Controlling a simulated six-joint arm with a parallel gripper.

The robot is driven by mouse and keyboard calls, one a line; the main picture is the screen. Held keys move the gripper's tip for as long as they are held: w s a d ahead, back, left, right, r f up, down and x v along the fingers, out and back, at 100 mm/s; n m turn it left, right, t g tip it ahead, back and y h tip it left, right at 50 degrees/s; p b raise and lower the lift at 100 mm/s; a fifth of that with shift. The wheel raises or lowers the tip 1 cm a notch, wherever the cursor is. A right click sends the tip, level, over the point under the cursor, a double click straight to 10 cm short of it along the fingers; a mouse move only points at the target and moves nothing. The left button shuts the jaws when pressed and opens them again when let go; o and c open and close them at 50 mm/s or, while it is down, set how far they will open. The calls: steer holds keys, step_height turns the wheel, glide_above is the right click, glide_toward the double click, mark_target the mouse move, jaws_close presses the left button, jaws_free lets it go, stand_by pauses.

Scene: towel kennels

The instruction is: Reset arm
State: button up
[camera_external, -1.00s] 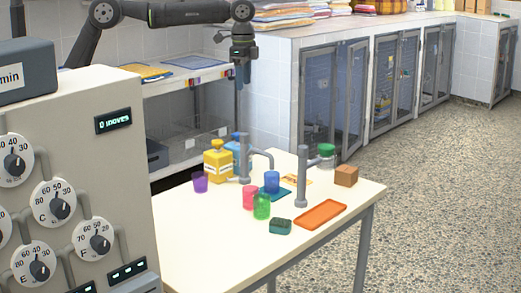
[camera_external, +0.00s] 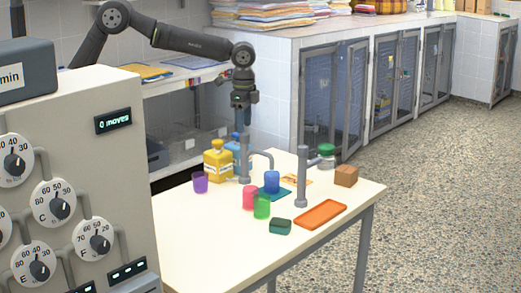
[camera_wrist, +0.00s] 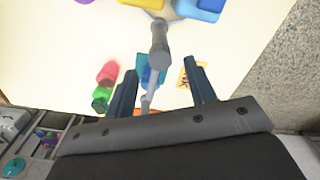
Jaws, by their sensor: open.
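My gripper (camera_external: 244,122) hangs from the dark arm above the far left part of the white table (camera_external: 200,240), near the rear grey post (camera_external: 244,160). In the wrist view my gripper (camera_wrist: 160,80) is open, with its two dark fingers apart and nothing held. The post's top (camera_wrist: 158,35) shows between and beyond the fingers. A blue cup (camera_external: 271,182) stands on a teal mat (camera_external: 280,195). A pink cup (camera_external: 249,198), a green cup (camera_external: 261,206) and a purple cup (camera_external: 200,182) stand nearby.
A second grey post (camera_external: 302,175), green-lidded jar (camera_external: 326,151), brown box (camera_external: 346,176), orange tray (camera_external: 320,215) and green sponge (camera_external: 280,226) are on the right. A dial panel (camera_external: 110,190) fills the left.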

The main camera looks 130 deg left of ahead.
steer(key=shift+f, duration=2)
steer(key=shift+r, duration=0.1)
